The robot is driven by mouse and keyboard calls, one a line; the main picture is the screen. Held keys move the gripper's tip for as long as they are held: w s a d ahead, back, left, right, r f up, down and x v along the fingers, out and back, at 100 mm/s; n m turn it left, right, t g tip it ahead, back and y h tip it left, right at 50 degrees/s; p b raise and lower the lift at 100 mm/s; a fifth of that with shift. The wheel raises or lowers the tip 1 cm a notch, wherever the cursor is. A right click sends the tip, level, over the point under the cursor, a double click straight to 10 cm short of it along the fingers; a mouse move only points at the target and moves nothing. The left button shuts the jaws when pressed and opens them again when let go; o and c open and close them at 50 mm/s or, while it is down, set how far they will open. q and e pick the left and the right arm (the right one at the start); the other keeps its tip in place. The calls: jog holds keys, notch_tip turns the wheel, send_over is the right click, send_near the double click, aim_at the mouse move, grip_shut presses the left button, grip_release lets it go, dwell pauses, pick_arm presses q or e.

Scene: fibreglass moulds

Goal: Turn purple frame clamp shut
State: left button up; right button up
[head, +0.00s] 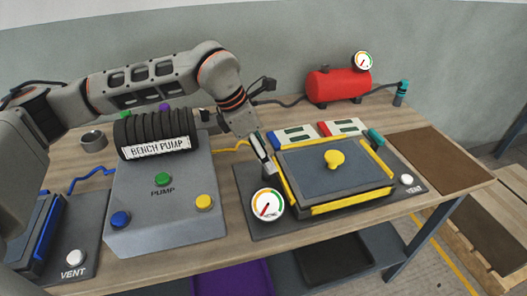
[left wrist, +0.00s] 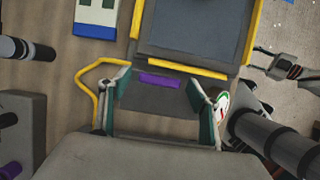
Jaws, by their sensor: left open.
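The purple frame clamp (left wrist: 160,80) shows in the left wrist view as a short purple bar by the near yellow edge of the mould frame. In the head view I cannot make it out; my left gripper covers that side. My left gripper (head: 262,157) is at the left side of the yellow-edged frame (head: 345,207). In the left wrist view its fingers (left wrist: 158,84) are open, one on each side of the purple bar; contact cannot be told. What looks like my right gripper (left wrist: 275,64) shows at the right of the left wrist view, away from the frame.
A pressure gauge (head: 267,204) stands close to my left gripper. The grey bench pump (head: 165,215) with its buttons is to the left. A yellow hose (head: 231,147) runs behind the gripper. Coloured cases (head: 293,135) and a red tank (head: 338,85) are behind the frame.

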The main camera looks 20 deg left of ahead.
pick_arm(q)
jog(key=c, duration=1.1)
jog(key=shift+r+m, duration=0.1)
jog(key=shift+m, duration=0.2)
jog(key=m+p, duration=0.1)
jog(key=m+g, duration=0.1)
jog(key=m, duration=0.1)
jog(key=shift+w+d+r+m+h+p, duration=0.1)
jog(key=shift+w+m+h+p, duration=0.1)
jog(key=shift+m+h+p, duration=0.15)
jog(key=m+g, duration=0.1)
jog(key=m, duration=0.1)
jog(key=m+g+p, duration=0.1)
jog(key=m, duration=0.1)
jog(key=shift+w+d+m+p, duration=0.15)
jog(key=shift+m+p, duration=0.1)
jog(key=shift+p, duration=0.05)
jog(key=m+g+p, duration=0.1)
jog(key=m, duration=0.3)
jog(key=shift+d+m+g+p, duration=0.2)
jog(key=shift+m+g+p, duration=0.1)
jog(key=shift+g+p, duration=0.1)
jog(key=shift+d+m+g+y+p, duration=0.1)
jog(key=shift+m+g+y+p, duration=0.3)
jog(key=shift+m, duration=0.7)
jog(key=shift+d+m+g+y+p, duration=0.15)
jog(key=shift+m+y+p, duration=0.35)
jog(key=shift+m, duration=0.6)
jog(key=shift+a, duration=0.1)
jog(key=o, duration=1.1)
